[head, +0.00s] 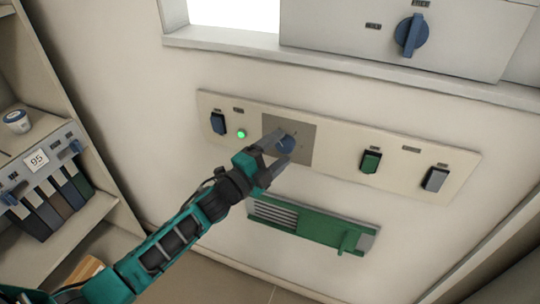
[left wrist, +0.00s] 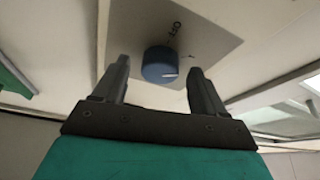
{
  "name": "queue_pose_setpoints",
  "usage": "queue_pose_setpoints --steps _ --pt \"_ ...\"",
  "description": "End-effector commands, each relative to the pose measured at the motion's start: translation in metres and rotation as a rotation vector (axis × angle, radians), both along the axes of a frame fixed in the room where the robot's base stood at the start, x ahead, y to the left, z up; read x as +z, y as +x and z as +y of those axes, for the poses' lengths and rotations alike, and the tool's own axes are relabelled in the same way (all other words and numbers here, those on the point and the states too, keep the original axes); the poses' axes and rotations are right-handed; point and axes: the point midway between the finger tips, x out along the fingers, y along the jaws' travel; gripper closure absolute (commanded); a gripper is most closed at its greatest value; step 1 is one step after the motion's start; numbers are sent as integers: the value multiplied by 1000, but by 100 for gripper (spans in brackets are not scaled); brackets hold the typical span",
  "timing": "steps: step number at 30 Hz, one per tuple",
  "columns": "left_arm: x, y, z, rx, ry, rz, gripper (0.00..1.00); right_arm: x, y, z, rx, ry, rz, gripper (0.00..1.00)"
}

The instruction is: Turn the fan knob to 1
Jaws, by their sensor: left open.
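The fan knob (head: 286,144) is a small blue round knob on a grey square plate (head: 303,133) in the middle of the wall panel. In the left wrist view the knob (left wrist: 160,65) shows a white mark on its side, and the plate has small lettering, part of which looks like "OFF". My left gripper (head: 279,148) is open, with its fingers pointing at the knob. In the left wrist view its fingertips (left wrist: 156,66) stand on either side of the knob, with gaps visible on both sides. Whether they reach past its face is unclear. My right gripper is not in view.
The panel (head: 334,150) also carries a blue switch (head: 218,123), a lit green lamp (head: 241,134), a green switch (head: 371,161) and a grey switch (head: 435,179). A green vented unit (head: 312,226) sits below. A larger blue knob (head: 411,35) is above right. Shelves stand left.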

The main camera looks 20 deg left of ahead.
Motion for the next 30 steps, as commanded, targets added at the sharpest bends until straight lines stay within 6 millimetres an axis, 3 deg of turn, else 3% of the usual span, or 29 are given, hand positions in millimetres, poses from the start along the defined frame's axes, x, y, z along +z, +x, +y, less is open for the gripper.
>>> queue_pose_setpoints --steps 5,21,30 --pt "-3 -15 7 1 2 2 29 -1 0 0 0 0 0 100" --pt "-11 -102 45 1 1 2 29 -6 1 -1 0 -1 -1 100" --pt "-12 -117 52 0 1 0 29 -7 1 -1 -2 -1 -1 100"
